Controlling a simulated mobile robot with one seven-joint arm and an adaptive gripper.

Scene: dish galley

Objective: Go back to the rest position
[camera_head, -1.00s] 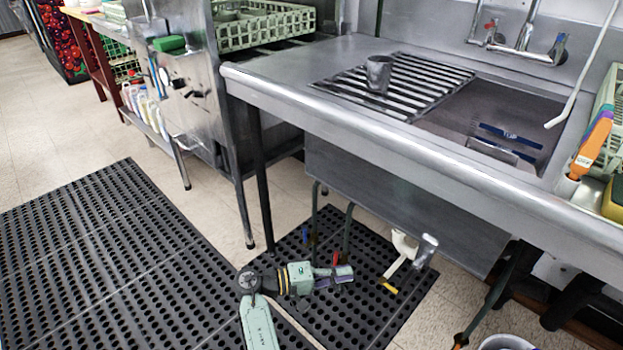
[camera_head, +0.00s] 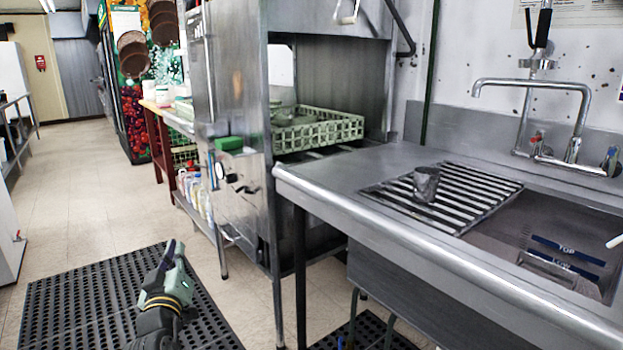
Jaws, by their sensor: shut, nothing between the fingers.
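My gripper (camera_head: 172,250) is at the lower left, above the black floor mat, at the end of my arm, which comes in from the bottom edge. It is shut and empty. It is well apart from the steel counter and touches nothing that I can see. A grey metal cup (camera_head: 426,184) stands upright on the slatted drain rack (camera_head: 470,199) beside the sink, away from my gripper.
The steel counter (camera_head: 330,178) with its sink (camera_head: 540,235) fills the right side. The dishwasher (camera_head: 237,190) holds a green rack (camera_head: 318,135). Bottles (camera_head: 197,195) stand on a low shelf. The perforated mat (camera_head: 75,295) and tiled aisle (camera_head: 85,200) at left are clear.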

